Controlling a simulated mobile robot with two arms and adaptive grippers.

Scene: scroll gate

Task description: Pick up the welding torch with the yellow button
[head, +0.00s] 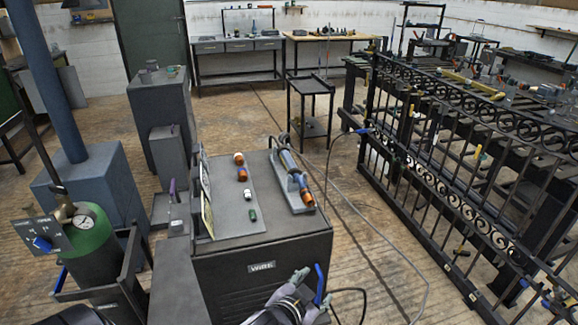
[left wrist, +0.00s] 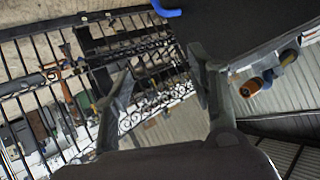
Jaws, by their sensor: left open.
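I cannot make out a yellow button on any torch. A grey tool-like piece with blue and orange parts (head: 294,182) lies along the right side of the dark welding machine's top (head: 286,219); I cannot tell whether it is a torch. My left gripper (head: 311,288) is low in front of the machine, beside a blue hook-shaped part (head: 319,284). In the left wrist view its fingers (left wrist: 160,65) are spread with nothing between them, and the blue part (left wrist: 166,10) shows beyond them, near the top edge. My right gripper is out of view.
Small orange, white and green pieces (head: 243,174) sit on the machine's top. A black scroll gate (head: 470,190) stands at the right. A green gas cylinder (head: 92,240) is at the left. A cable (head: 375,226) runs over the open floor between machine and gate.

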